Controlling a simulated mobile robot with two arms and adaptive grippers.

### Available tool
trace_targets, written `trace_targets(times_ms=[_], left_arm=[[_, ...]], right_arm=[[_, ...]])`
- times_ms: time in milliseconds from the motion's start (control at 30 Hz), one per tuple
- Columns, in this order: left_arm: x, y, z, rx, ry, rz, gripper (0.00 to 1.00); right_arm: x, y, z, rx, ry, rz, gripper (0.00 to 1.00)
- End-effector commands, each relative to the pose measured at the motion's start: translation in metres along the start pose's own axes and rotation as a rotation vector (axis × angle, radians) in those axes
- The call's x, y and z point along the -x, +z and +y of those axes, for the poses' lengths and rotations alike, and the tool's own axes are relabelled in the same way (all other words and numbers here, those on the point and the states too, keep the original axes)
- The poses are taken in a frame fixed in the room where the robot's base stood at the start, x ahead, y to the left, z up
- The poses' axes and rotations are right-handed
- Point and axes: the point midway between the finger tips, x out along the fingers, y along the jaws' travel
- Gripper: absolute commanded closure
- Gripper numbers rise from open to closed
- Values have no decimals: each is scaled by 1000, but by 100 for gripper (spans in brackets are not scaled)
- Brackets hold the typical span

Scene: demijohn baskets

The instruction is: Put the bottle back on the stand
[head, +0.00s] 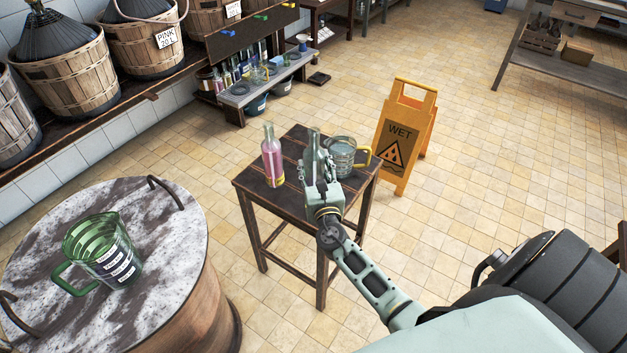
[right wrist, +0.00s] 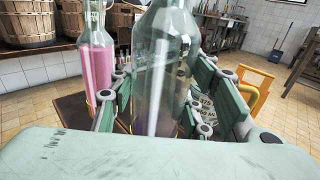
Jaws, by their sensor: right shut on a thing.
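A clear, slightly greenish glass bottle (head: 313,143) stands upright at the small dark wooden table (head: 253,187). My right gripper (head: 318,170) is shut on this bottle. In the right wrist view the bottle (right wrist: 165,60) rises between the green fingers of my gripper (right wrist: 168,105), with a little purplish tint low in it. The gripper hides its base, so I cannot tell whether it touches the tabletop. A bottle of pink liquid (head: 272,158) stands to its left and also shows in the right wrist view (right wrist: 97,60). My left gripper is not in view.
A glass jug with a yellow handle (head: 341,158) stands close right of the held bottle. A yellow wet-floor sign (head: 405,130) is behind right. A low grey stand (head: 265,85) holds several bottles at the back. A green jug (head: 105,250) is on the marble-topped barrel (head: 170,230).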

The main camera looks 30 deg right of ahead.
Motion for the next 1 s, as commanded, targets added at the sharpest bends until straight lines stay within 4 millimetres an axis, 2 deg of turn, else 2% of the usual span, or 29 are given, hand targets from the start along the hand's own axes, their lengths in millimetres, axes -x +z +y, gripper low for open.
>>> trace_targets(times_ms=[67,300,767,800,1000], left_arm=[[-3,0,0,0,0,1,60],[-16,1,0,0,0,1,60],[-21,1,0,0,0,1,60],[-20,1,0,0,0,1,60],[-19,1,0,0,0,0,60]], right_arm=[[-2,-3,2,1,-1,-3,100],[-2,-36,2,2,1,-3,100],[-2,-43,1,0,0,-5,100],[-1,-44,2,1,1,-1,54],[-1,-44,2,0,1,-1,37]])
